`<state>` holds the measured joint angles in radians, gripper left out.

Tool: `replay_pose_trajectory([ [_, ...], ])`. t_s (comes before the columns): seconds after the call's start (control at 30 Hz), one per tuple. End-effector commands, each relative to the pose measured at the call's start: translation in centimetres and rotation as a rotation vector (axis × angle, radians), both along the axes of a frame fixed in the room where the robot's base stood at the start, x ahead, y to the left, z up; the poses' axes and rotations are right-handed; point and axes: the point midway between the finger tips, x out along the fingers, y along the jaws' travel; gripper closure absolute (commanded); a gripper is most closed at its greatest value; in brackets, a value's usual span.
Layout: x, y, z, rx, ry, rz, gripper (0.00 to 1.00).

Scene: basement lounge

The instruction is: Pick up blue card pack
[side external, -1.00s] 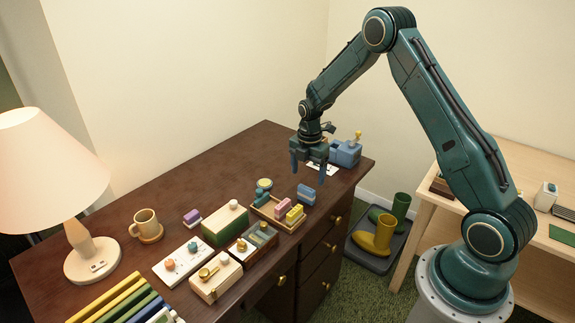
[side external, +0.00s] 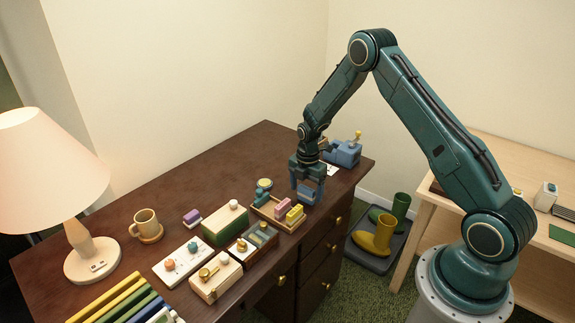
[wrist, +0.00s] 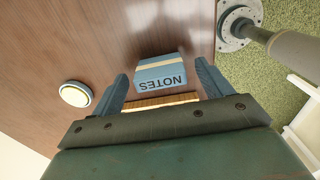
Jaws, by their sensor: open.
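The blue pack (side external: 307,197) stands on the dark desk near its right front edge, partly hidden by my fingers in the side view. In the wrist view the blue pack (wrist: 160,76) has a pale band and the word NOTES, upside down. My gripper (side external: 306,187) points down over it with the fingers spread to either side. In the wrist view the fingertips of my gripper (wrist: 162,70) flank the pack with gaps at both sides. I cannot tell the exact height of the tips.
A wooden tray (side external: 266,212) with pink and yellow packs stands just left of the blue pack. A blue box with a yellow knob (side external: 344,153) is behind right.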

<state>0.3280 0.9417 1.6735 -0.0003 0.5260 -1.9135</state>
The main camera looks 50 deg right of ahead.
Motion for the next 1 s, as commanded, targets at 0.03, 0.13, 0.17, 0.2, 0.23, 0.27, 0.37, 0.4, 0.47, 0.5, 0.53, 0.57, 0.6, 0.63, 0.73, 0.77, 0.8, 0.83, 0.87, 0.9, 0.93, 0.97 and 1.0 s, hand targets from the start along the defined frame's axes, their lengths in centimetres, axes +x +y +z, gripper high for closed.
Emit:
replay_pose_trajectory([
  [0.03, -0.01, 0.01, -0.23, 0.0, 0.0, 0.0, 0.22],
  [0.13, 0.01, 0.0, -0.32, 0.0, 0.0, 0.0, 0.22],
  [0.17, 0.01, 0.0, -0.32, 0.0, 0.0, 0.0, 0.22],
  [0.2, 0.01, 0.0, -0.31, 0.0, 0.0, 0.0, 0.22],
  [0.23, 0.0, 0.0, -0.3, 0.0, 0.0, 0.0, 0.22],
  [0.27, 0.0, 0.01, -0.3, 0.0, 0.0, 0.0, 0.22],
  [0.37, 0.0, 0.01, -0.29, 0.0, 0.0, 0.0, 0.22],
  [0.4, 0.0, 0.01, -0.29, 0.0, 0.0, 0.0, 0.22],
  [0.47, -0.01, 0.01, -0.29, 0.0, 0.0, 0.0, 0.22],
  [0.5, -0.01, 0.01, -0.29, 0.0, 0.0, 0.0, 0.22],
  [0.53, -0.01, 0.01, -0.28, 0.0, 0.0, 0.0, 0.22],
  [0.57, -0.01, 0.01, -0.28, 0.0, 0.0, 0.0, 0.24],
  [0.6, -0.01, 0.01, -0.28, 0.0, 0.0, 0.0, 0.32],
  [0.63, -0.01, 0.01, -0.28, 0.0, 0.0, 0.0, 0.38],
  [0.73, -0.01, 0.01, -0.28, 0.0, 0.0, 0.0, 0.57],
  [0.77, -0.02, 0.01, -0.28, 0.0, 0.0, 0.0, 0.63],
  [0.8, -0.01, 0.01, -0.28, 0.0, 0.0, 0.0, 0.7],
  [0.83, -0.01, 0.01, -0.28, 0.0, 0.0, 0.0, 0.7],
  [0.87, -0.01, 0.01, -0.27, 0.0, 0.0, 0.0, 0.7],
  [0.9, -0.01, 0.0, -0.27, 0.0, 0.0, 0.0, 0.7],
  [0.93, -0.01, 0.0, -0.27, 0.0, 0.0, 0.0, 0.7],
  [0.97, -0.01, 0.0, -0.27, 0.0, 0.0, 0.0, 0.7],
  [1.0, -0.01, 0.0, -0.27, 0.0, 0.0, 0.0, 0.7],
])
